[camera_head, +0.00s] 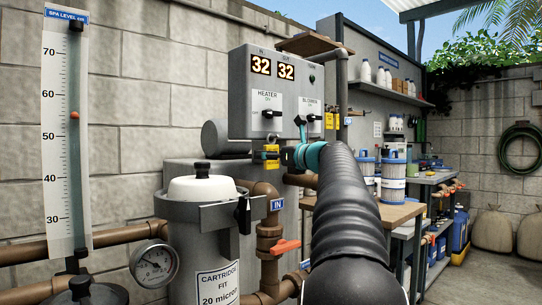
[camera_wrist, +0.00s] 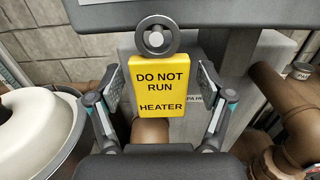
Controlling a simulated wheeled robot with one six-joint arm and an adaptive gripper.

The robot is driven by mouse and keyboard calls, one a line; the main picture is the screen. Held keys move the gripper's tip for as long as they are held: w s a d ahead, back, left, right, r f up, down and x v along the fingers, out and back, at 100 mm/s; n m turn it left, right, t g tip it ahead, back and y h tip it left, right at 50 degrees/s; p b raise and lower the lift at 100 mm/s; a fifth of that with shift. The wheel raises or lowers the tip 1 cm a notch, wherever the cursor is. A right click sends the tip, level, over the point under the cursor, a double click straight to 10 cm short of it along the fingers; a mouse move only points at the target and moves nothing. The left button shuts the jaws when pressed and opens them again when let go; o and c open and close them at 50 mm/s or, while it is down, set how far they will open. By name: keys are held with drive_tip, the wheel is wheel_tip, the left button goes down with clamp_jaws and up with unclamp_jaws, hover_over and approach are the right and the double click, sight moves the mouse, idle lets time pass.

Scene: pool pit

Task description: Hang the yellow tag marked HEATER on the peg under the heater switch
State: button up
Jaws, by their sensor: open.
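The yellow tag (camera_wrist: 158,90) reads DO NOT RUN HEATER in the wrist view. Its grey ring (camera_wrist: 156,21) surrounds the round end of a peg (camera_wrist: 156,39), and the tag hangs upright below it. My gripper (camera_wrist: 160,86) is open, with one finger on each side of the tag and a gap on both sides. In the head view the tag (camera_head: 271,165) shows below the panel's HEATER switch (camera_head: 267,113), partly hidden by my gripper (camera_head: 273,156). The peg is hard to make out there.
The grey control panel (camera_head: 285,95) also has a BLOWER switch (camera_head: 309,117), with other yellow tags (camera_head: 314,128) at its right. The cartridge filter (camera_head: 203,230) and brown pipes (camera_head: 268,235) stand close below. A wooden table (camera_head: 400,212) is at the right.

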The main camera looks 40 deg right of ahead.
drive_tip(key=s, duration=1.2)
drive_tip(key=shift+d, duration=0.45)
